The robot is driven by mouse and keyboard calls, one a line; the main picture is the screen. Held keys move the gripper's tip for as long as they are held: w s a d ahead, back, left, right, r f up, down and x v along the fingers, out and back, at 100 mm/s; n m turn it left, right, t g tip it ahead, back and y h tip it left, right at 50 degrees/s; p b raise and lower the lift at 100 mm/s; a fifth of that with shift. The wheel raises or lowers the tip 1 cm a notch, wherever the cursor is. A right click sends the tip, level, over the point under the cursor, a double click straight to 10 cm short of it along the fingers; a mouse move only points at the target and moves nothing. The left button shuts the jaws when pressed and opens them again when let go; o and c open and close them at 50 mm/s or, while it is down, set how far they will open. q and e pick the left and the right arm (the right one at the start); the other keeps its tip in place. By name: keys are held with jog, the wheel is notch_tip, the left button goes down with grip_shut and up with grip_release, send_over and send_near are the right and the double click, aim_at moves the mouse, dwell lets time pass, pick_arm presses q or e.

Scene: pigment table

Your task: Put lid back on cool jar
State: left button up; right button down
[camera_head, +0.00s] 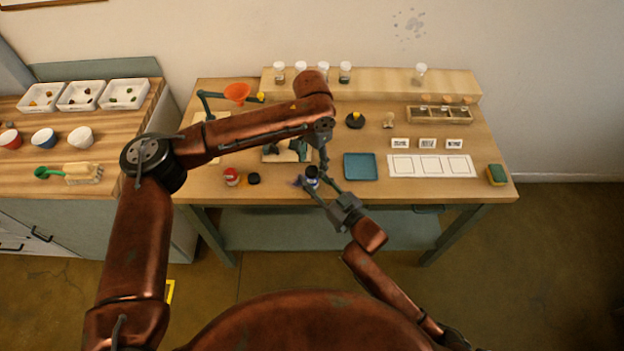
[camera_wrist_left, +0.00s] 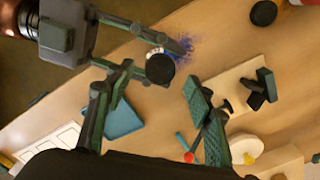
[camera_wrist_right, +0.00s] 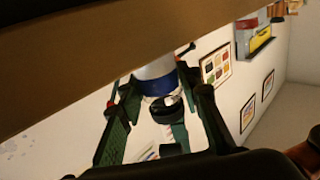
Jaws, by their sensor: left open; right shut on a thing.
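The cool jar (camera_head: 312,182), white with a blue band, is near the table's front edge. My right gripper (camera_head: 318,184) is shut around it; the jar also shows between its fingers in the right wrist view (camera_wrist_right: 158,80). In the left wrist view a black disc, seemingly the lid (camera_wrist_left: 160,68), covers the jar's top. I cannot tell whether it is fully seated. My left gripper (camera_wrist_left: 158,80) is open, its fingers spread around the disc's side of the view and apart from it. In the head view my left arm partly hides the area.
Blue powder (camera_wrist_left: 187,48) lies spilled beside the jar. A red-labelled jar (camera_head: 232,177) and a loose black lid (camera_head: 254,178) stand to the left. A sponge (camera_head: 497,175) sits at the right edge.

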pick_arm(q)
notch_tip(320, 180, up, 10)
jog(key=shift+f, duration=0.2)
pick_arm(e)
jog(key=c, duration=1.3)
grip_release()
jog(key=v, duration=1.2)
